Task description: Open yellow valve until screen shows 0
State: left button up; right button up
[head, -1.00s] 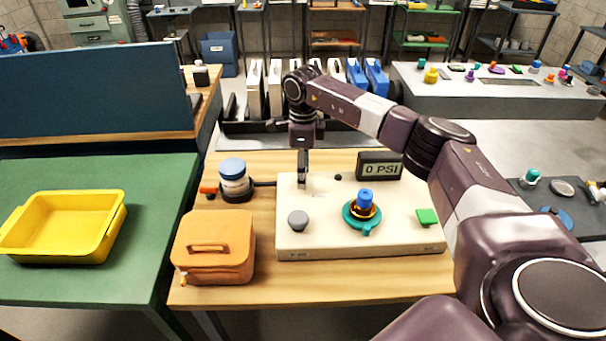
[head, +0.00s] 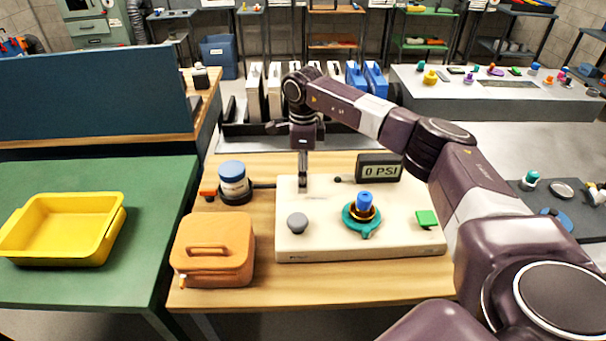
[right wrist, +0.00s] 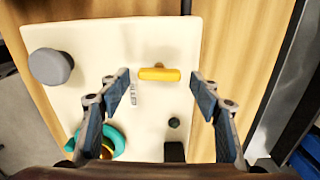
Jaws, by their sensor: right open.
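A cream panel (head: 330,228) lies on the wooden table. The screen (head: 380,167) at its back reads 0 PSI. In the right wrist view the yellow valve (right wrist: 159,74) is a bar-shaped handle lying crosswise on the panel. My right gripper (right wrist: 160,88) is open, with one finger on each side of the handle and gaps at both ends. In the head view my right gripper (head: 303,178) points down over the panel's back left part and hides the yellow valve. My left gripper is not in view.
The panel also bears a grey knob (head: 298,222), a teal and blue valve (head: 363,212), a green block (head: 427,219) and a small dark knob (right wrist: 174,122). An orange case (head: 213,255) and a blue-lidded jar (head: 233,180) stand left of it. A yellow tray (head: 62,260) sits farther left.

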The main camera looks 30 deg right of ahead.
notch_tip(320, 180, up, 12)
dwell(0.6)
jog(key=shift+f, duration=0.1)
dwell(0.4)
